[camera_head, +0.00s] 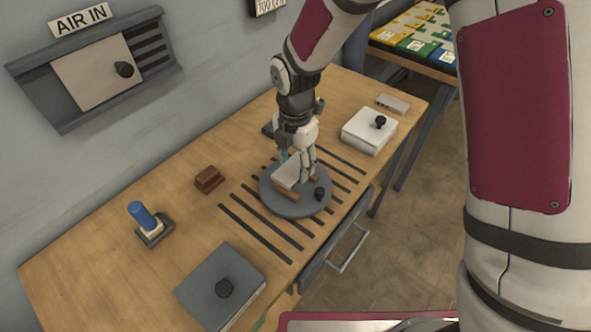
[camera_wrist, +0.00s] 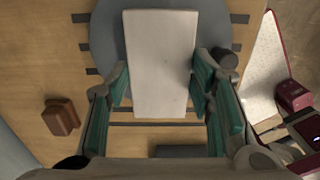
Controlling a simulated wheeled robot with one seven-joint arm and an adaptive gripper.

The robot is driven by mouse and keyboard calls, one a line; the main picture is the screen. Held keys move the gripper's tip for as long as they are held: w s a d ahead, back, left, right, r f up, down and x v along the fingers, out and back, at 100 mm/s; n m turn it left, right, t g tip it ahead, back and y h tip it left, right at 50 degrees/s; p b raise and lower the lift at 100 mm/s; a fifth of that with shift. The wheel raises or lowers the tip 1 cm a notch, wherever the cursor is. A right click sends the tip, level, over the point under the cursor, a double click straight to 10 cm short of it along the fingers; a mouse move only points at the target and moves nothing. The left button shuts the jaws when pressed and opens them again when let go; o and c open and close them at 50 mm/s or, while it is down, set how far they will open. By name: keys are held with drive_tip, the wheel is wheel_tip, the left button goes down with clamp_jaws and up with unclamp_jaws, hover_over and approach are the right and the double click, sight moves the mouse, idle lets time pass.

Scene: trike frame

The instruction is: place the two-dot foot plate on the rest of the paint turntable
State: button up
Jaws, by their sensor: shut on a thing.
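My gripper (camera_head: 299,170) is over the paint turntable (camera_head: 280,207), a round grey disc on the bench with a black knob (camera_head: 319,194). It is shut on a pale foot plate (camera_head: 286,176). In the wrist view the plate (camera_wrist: 160,65) is a long white rectangle between the teal finger pads (camera_wrist: 161,88), with the grey turntable (camera_wrist: 107,35) behind it. Orange-brown pieces of the rest (camera_head: 288,195) show at the plate's lower edge. The plate looks tilted in the head view. I cannot tell whether it touches the rest. No dots show on its visible face.
A brown block (camera_head: 209,179), a blue-handled stamp (camera_head: 142,217) and a grey knobbed box (camera_head: 217,285) are on the bench. A white knobbed box (camera_head: 368,131) stands at right. Dark slots (camera_head: 255,233) surround the turntable. An open drawer (camera_head: 335,250) juts from the front edge.

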sight(295, 167)
drive_tip(key=shift+f, duration=1.5)
drive_tip(key=shift+f, duration=0.15)
drive_tip(key=o, duration=1.4)
wheel_tip(295, 167, up, 12)
drive_tip(key=s+d+r+m+t, duration=0.1)
drive_tip(key=s+d+r+m, duration=0.2)
drive_tip(key=d+r+m, duration=0.35)
drive_tip(key=s+d+r+m+t, duration=0.1)
drive_tip(key=s+d+r+m, duration=0.3)
drive_tip(key=s+d+m, duration=0.3)
drive_tip(key=s+d+r+m+t, duration=0.2)
drive_tip(key=s+d+r+m, duration=0.3)
drive_tip(key=s+m, duration=0.7)
drive_tip(key=d+m, duration=0.1)
drive_tip(key=m, duration=0.2)
drive_tip(key=shift+s+d+r, duration=0.2)
drive_tip(key=shift+s+d, duration=0.05)
drive_tip(key=shift+d, duration=0.15)
